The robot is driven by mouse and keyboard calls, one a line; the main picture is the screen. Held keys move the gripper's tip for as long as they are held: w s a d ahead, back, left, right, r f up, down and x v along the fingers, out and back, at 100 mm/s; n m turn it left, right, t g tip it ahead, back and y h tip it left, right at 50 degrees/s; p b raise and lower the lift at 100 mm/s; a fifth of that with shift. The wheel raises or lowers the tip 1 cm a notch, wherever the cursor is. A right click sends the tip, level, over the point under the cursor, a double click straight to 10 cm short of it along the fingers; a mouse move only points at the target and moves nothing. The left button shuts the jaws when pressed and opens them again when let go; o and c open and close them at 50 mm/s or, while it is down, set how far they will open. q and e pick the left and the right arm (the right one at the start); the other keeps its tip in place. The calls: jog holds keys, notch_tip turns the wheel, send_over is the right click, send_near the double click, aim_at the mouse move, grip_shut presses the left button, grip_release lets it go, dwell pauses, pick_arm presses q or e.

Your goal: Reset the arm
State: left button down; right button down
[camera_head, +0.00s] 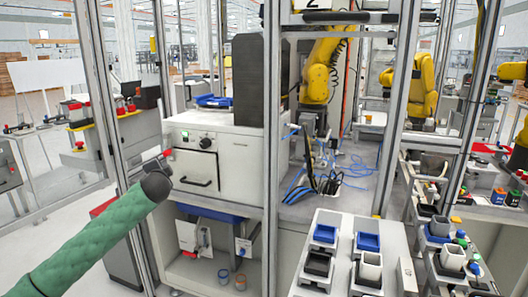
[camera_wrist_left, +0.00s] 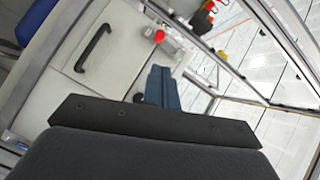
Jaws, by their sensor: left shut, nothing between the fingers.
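My left arm (camera_head: 90,235), in a green sleeve, comes in from the lower left of the head view and ends in a dark wrist. My left gripper (camera_head: 164,158) is small there, in front of the left side of a white cabinet (camera_head: 240,165) with a dark handle. In the left wrist view the blue-grey fingers of the left gripper (camera_wrist_left: 163,88) are together with nothing between them. The cabinet door with its black handle (camera_wrist_left: 93,47) shows beyond them to the left. My right arm and gripper are not in view.
Metal frame posts (camera_head: 272,120) stand close to the left arm and in front of the cabinet. A white stand (camera_head: 325,222) with blue and dark trays is at the lower right. Yellow robot arms (camera_head: 318,75) stand behind. Open floor shows at the far left.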

pick_arm(q)
jog(key=s+d+f+n+g+h, duration=0.1)
jog(key=s+d+f+n+g, duration=0.1)
jog(key=s+d+f, duration=0.55)
jog(key=s+d+f+n+g+h, duration=0.15)
jog(key=s+d+f, duration=0.25)
jog(key=s, duration=0.6)
jog(key=s+d+f+n+g+h, duration=0.1)
jog(key=s+d+f+g+h, duration=0.1)
jog(key=s+d+f, duration=0.5)
jog(key=s+d+f+n+g, duration=0.1)
jog(key=s+f+g, duration=0.1)
jog(key=s+f, duration=0.6)
jog(key=s+d+f+n+g+h+p, duration=0.1)
jog(key=s+f+g, duration=0.2)
jog(key=s+f, duration=0.5)
jog(key=s+d+f+n+g+h, duration=0.1)
jog(key=s+f+g, duration=0.2)
jog(key=s, duration=2)
jog(key=s+x, duration=0.1)
jog(key=x, duration=0.3)
jog(key=shift+f+p, duration=0.4)
jog(key=shift+f, duration=0.05)
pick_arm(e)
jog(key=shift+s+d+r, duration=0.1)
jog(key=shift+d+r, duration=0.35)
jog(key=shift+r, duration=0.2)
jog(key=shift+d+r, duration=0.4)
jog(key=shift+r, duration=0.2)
